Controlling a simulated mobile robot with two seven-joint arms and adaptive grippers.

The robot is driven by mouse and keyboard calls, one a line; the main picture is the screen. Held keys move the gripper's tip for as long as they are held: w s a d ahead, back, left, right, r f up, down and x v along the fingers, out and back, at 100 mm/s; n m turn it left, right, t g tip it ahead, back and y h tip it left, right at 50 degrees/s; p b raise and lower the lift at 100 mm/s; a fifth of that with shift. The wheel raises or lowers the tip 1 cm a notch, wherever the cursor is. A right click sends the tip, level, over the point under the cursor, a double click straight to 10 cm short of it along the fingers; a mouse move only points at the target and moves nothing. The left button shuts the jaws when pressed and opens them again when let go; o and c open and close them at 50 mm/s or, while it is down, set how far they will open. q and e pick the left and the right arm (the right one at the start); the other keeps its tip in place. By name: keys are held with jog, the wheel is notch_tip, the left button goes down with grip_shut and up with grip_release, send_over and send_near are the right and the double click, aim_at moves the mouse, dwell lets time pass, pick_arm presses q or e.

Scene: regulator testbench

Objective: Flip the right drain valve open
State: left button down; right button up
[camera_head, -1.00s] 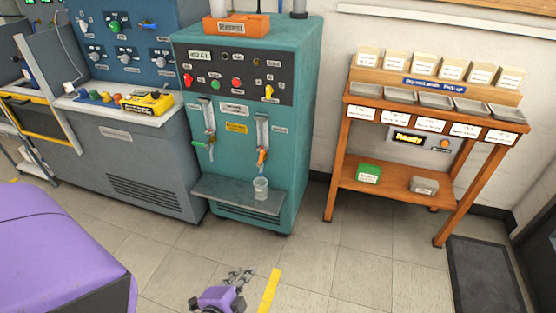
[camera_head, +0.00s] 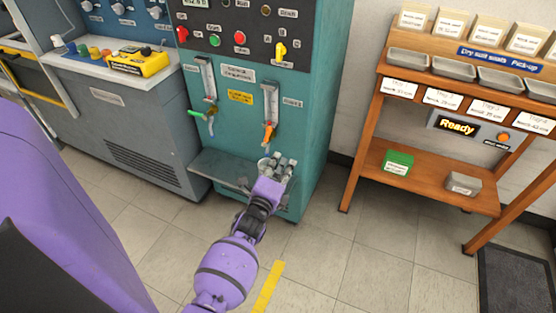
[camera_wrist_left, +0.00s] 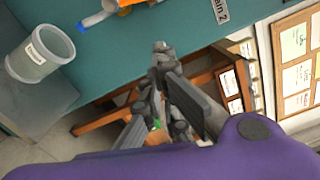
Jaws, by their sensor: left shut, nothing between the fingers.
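The right drain valve (camera_head: 269,134) has an orange handle below the right-hand gauge tube on the teal cabinet's front. In the left wrist view, part of its orange body (camera_wrist_left: 135,4) and a blue-tipped spout (camera_wrist_left: 92,20) show at the top edge. My left gripper (camera_head: 283,163) is in front of the cabinet, below the orange handle and apart from it. In the left wrist view, its fingers (camera_wrist_left: 160,55) are shut and empty. A clear labelled cup (camera_wrist_left: 40,58) stands on the grey shelf, partly hidden by the gripper in the head view. My right gripper is out of view.
A green-handled valve (camera_head: 197,115) is left on the same cabinet (camera_head: 315,100). The grey shelf (camera_head: 215,170) juts out below both valves. A wooden rack (camera_head: 365,160) stands to the right, with clear floor between it and the cabinet.

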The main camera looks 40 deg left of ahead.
aim_at(267, 136)
pick_arm(q)
jog(key=w+a, duration=0.4)
jog(key=a, duration=0.1)
jog(key=shift+r, duration=0.45)
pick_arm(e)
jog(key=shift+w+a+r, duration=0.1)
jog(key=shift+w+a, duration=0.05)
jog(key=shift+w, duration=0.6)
pick_arm(q)
jog(key=shift+a, duration=0.1)
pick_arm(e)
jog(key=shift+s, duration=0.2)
pick_arm(q)
jog(key=shift+a+r+n+p, duration=0.55)
jog(key=shift+r+n, duration=0.05)
jog(key=shift+r, duration=0.25)
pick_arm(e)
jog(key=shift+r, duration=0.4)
pick_arm(q)
jog(key=shift+d+f, duration=0.1)
jog(key=shift+d, duration=0.05)
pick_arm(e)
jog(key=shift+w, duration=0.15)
